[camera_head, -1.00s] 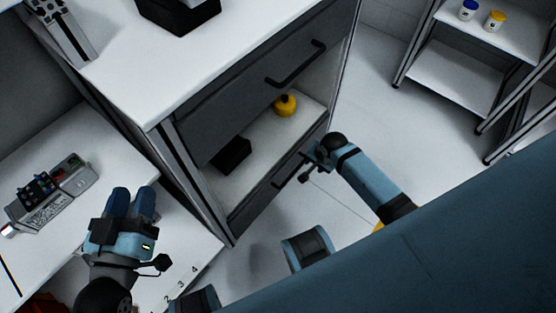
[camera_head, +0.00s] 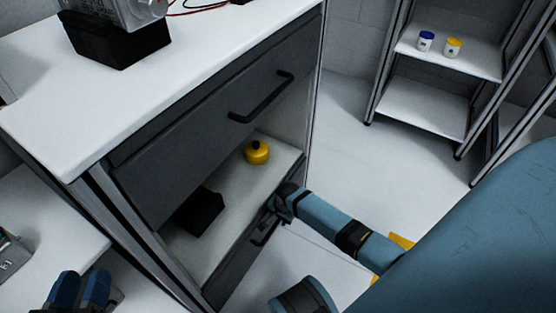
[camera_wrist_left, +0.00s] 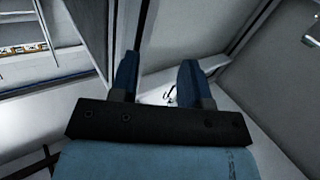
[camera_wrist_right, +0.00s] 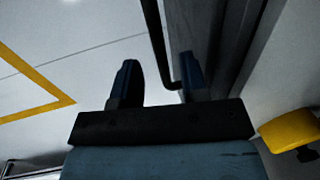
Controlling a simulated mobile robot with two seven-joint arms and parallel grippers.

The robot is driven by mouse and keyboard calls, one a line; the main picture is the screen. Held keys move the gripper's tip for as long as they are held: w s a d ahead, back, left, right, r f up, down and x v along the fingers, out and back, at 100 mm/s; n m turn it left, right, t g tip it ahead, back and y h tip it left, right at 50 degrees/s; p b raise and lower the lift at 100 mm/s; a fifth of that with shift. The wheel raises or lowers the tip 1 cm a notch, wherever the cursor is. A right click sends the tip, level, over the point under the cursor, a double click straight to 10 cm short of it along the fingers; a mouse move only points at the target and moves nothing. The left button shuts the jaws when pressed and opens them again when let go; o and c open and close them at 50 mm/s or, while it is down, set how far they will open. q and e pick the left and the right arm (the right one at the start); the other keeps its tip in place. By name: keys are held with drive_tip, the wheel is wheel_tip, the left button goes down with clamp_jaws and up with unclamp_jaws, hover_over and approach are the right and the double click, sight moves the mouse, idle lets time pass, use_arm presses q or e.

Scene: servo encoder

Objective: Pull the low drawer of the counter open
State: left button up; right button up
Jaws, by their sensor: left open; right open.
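The counter (camera_head: 50,115) has a dark upper drawer with a black bar handle (camera_head: 262,98), an open shelf below it, and a dark low drawer (camera_head: 228,275) at the bottom. The low drawer's front looks flush with the counter; its black handle (camera_head: 264,237) is partly hidden by my right gripper (camera_head: 274,212). In the right wrist view the low drawer's handle (camera_wrist_right: 155,40) runs between the open fingers of my right gripper (camera_wrist_right: 158,75), close to the right finger. My left gripper (camera_head: 82,285) is open and empty, left of the counter; it also shows in the left wrist view (camera_wrist_left: 160,68).
A yellow round object (camera_head: 257,152) and a black box (camera_head: 197,212) are on the counter's open shelf. A grey device on a black block (camera_head: 118,42) stands on top. A rack with a blue-lidded jar (camera_head: 425,41) and a yellow-lidded jar (camera_head: 453,47) is at the back right. Floor before the drawer is clear.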

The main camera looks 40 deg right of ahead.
drive_tip(key=shift+w+a+f+b, duration=0.15)
drive_tip(key=shift+f+b, duration=0.1)
drive_tip(key=shift+f, duration=0.4)
drive_tip(key=shift+w+d+f+b, duration=0.1)
drive_tip(key=shift+f+b, duration=0.1)
drive_tip(key=shift+f, duration=0.4)
use_arm(q)
drive_tip(key=shift+w+a+r+m, duration=0.15)
drive_tip(key=shift+w+a+m, duration=0.1)
drive_tip(key=shift+w+m, duration=0.2)
